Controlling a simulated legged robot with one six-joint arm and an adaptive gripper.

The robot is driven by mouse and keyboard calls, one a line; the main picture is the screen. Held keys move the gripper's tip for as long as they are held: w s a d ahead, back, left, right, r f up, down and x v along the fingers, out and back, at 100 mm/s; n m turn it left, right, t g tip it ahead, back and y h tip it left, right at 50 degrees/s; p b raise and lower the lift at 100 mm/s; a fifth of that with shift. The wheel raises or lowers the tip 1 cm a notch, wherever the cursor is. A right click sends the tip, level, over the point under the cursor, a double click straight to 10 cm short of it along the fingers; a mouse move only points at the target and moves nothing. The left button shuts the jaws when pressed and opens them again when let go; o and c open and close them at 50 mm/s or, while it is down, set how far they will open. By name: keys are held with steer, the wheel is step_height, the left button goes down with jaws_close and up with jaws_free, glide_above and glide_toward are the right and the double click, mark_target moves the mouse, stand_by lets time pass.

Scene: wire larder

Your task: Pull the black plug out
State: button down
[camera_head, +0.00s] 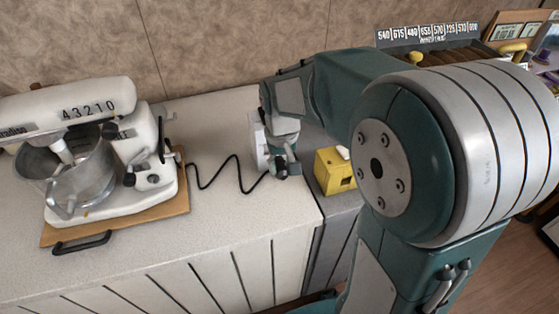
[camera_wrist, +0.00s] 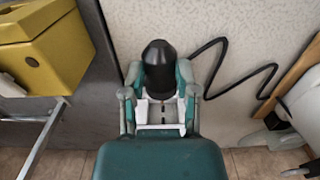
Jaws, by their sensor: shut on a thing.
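The black plug (camera_wrist: 158,62) sits upright between the two fingers of my gripper (camera_wrist: 159,76) in the wrist view. The fingers are shut on its sides, and its dark rounded end points away from my palm. A black cord (camera_wrist: 222,70) shows beside it and zigzags off to the right. I cannot tell whether the plug's prongs are in a socket.
The cord runs left to a white stand mixer (camera_head: 150,140) with a metal bowl, on a wooden board (camera_head: 120,228). A yellow box (camera_head: 334,181) stands close right of my gripper, and it also shows in the wrist view (camera_wrist: 45,55). The counter's middle is clear except the cord.

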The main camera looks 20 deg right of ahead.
steer(key=shift+s, duration=0.3)
steer(key=shift+s, duration=2)
